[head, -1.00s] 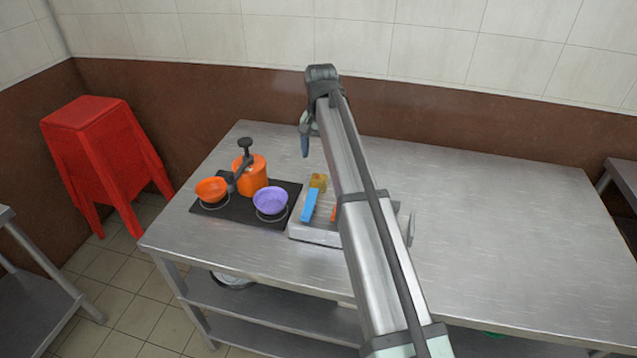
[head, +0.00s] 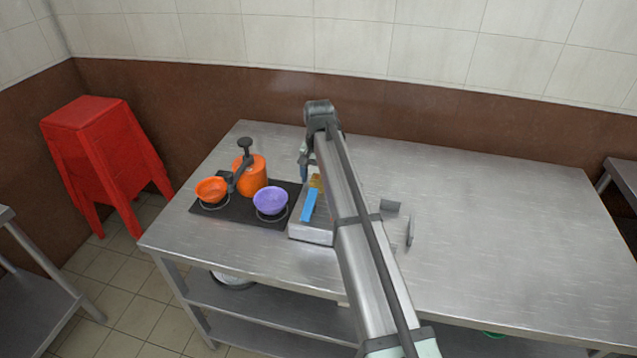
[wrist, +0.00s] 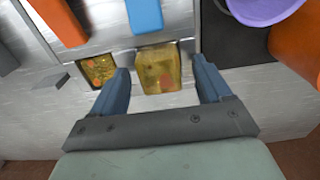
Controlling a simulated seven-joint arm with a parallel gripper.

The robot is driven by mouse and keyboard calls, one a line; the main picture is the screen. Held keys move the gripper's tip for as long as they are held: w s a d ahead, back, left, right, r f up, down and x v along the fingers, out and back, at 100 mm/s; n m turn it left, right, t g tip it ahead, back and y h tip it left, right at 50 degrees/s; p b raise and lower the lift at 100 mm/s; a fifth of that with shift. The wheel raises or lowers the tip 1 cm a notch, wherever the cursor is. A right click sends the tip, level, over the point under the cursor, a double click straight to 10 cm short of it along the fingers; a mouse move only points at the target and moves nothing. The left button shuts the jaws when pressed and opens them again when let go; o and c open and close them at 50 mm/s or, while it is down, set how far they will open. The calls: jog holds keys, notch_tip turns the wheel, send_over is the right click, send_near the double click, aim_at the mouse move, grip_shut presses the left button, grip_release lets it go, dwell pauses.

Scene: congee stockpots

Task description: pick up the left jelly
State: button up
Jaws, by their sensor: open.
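The left jelly, an amber see-through block, shows in the head view (head: 316,182) at the back of a metal tray (head: 312,234), partly hidden by my arm. In the wrist view this jelly (wrist: 158,70) lies between my fingertips, with a gap on each side. My gripper (wrist: 160,66) is open and empty, its two blue fingers on either side of the jelly. In the head view my gripper (head: 304,173) is just above the tray's back. A second jelly (wrist: 98,70) with orange bits lies outside my left-hand finger in the wrist view; my arm hides it in the head view.
A blue block (head: 310,205) and an orange block (wrist: 58,20) lie on the tray. A purple bowl (head: 270,200), orange bowl (head: 211,189) and orange pot (head: 252,175) stand on a black hob to the left. Grey pieces (head: 390,206) stand right; the table beyond is clear.

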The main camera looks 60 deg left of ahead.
jog(key=c, duration=1.1)
jog(key=shift+c, duration=0.2)
